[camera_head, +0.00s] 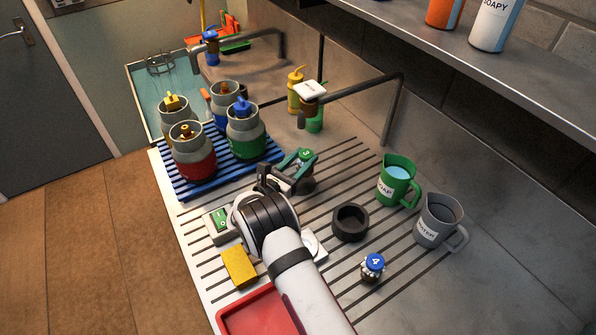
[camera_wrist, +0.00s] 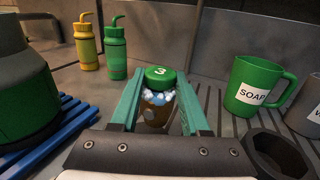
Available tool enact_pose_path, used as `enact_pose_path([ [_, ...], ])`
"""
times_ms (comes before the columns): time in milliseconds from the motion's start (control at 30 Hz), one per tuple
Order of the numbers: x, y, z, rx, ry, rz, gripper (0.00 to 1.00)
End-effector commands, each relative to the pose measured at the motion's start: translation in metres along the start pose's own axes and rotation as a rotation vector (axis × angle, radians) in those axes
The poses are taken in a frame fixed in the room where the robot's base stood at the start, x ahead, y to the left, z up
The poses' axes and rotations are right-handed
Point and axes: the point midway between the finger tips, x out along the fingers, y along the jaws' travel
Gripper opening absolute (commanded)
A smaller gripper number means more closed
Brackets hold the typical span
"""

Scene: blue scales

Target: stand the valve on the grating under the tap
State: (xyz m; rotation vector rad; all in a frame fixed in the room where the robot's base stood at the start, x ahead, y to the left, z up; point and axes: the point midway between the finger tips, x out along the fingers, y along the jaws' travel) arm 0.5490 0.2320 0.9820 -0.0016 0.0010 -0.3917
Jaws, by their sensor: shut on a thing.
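The green-capped valve marked 3 (camera_head: 306,154) has a brownish body with white foam under its cap in the wrist view (camera_wrist: 158,95). My gripper (camera_head: 292,172) is shut on it, with one teal finger on each side of its body in the wrist view (camera_wrist: 157,104). It is upright, but I cannot tell whether its base touches the grating. The slotted grating (camera_head: 330,178) lies beneath and to the right. The near tap (camera_head: 345,91) arches over the back of the grating, its spout a little behind the held valve.
Several kegs (camera_head: 193,160) stand on a blue rack (camera_head: 262,153) at left. A black ring (camera_head: 350,222), blue-capped valve marked 4 (camera_head: 373,266), green soap jug (camera_head: 396,184) and grey jug (camera_head: 437,220) stand at right. Yellow (camera_head: 295,92) and green (camera_head: 315,122) bottles stand near the tap.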

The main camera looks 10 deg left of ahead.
Motion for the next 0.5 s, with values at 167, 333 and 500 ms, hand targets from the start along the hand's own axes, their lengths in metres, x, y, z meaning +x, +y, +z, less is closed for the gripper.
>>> enact_pose_path([
  [167, -0.004, 0.014, -0.022, 0.0, 0.0, -0.001, 0.0],
  [333, -0.004, 0.014, -0.047, 0.001, -0.001, -0.001, 0.0],
  [500, -0.004, 0.014, -0.047, 0.002, -0.001, -0.001, 0.0],
])
